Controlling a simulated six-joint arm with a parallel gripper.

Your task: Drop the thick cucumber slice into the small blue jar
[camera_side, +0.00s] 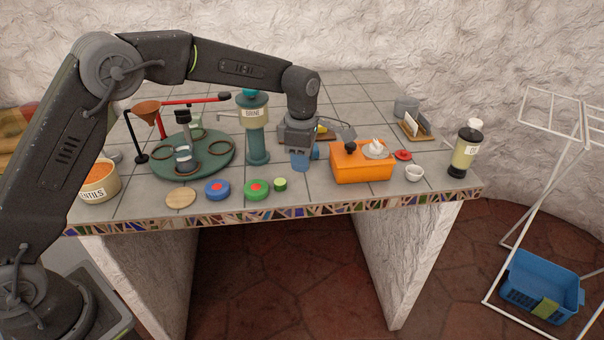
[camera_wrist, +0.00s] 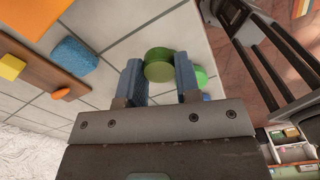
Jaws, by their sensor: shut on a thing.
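My gripper (camera_side: 300,162) hangs low over the middle of the counter. In the wrist view, my gripper (camera_wrist: 158,80) is shut on a thick green cucumber slice (camera_wrist: 158,65), held between its blue finger pads. In the side view the held slice cannot be made out. A second, brighter green piece (camera_wrist: 200,76) shows partly behind one finger. A small green cylinder (camera_side: 280,184) lies on the counter in front of my gripper.
The green stand (camera_side: 215,165) has several rings. A teal column (camera_side: 257,145) stands between it and my gripper. An orange box (camera_side: 362,172) is close on the right. A blue block (camera_wrist: 75,53) lies by a brown board (camera_wrist: 40,75).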

